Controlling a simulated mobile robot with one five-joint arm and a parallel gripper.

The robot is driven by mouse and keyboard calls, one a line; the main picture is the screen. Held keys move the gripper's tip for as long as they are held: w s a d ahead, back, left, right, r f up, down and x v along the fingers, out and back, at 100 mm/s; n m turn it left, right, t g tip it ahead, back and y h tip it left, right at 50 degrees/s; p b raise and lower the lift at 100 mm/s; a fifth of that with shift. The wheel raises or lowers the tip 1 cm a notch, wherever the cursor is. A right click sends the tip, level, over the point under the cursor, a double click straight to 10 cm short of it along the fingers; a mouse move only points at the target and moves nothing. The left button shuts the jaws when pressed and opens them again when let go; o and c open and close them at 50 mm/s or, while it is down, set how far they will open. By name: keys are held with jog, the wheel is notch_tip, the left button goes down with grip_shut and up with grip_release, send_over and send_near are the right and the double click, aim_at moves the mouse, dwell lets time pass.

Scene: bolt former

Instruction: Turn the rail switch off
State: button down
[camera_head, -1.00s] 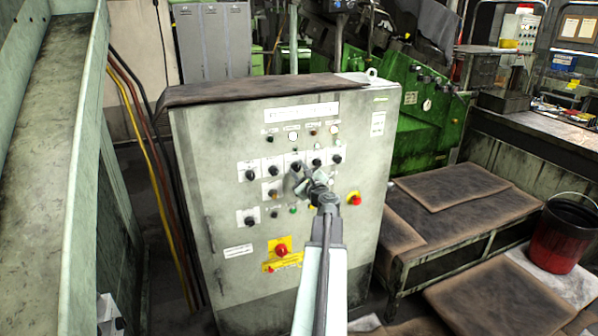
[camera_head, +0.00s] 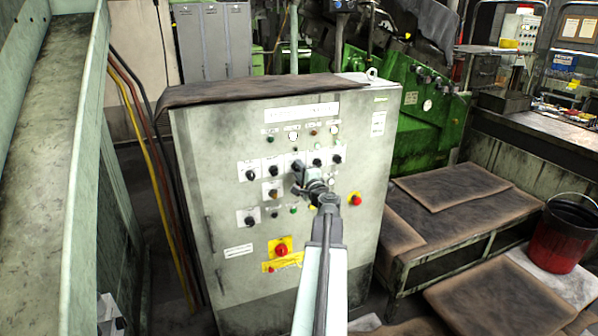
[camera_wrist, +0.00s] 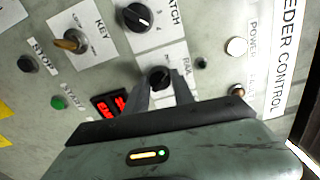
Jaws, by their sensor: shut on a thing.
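The rail switch (camera_wrist: 158,77) is a round black knob on a white plate marked RAIL, near the middle of the wrist view. My gripper (camera_wrist: 160,88) has one finger on each side of the knob and is shut on it. In the head view my gripper (camera_head: 301,180) is at the upper middle of the pale grey control cabinet (camera_head: 225,200), among the row of black knobs. There the rail switch is largely hidden by the gripper, and its setting is hard to tell.
Lower on the cabinet is a red emergency knob (camera_head: 281,249) on yellow. A bench (camera_head: 440,220) stands to the right.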

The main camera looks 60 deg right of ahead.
jog(key=shift+n, duration=0.6)
jog(key=c, duration=1.1)
grip_release()
jog(key=shift+o, duration=0.2)
jog(key=v, duration=0.8)
jog(key=shift+w, duration=0.1)
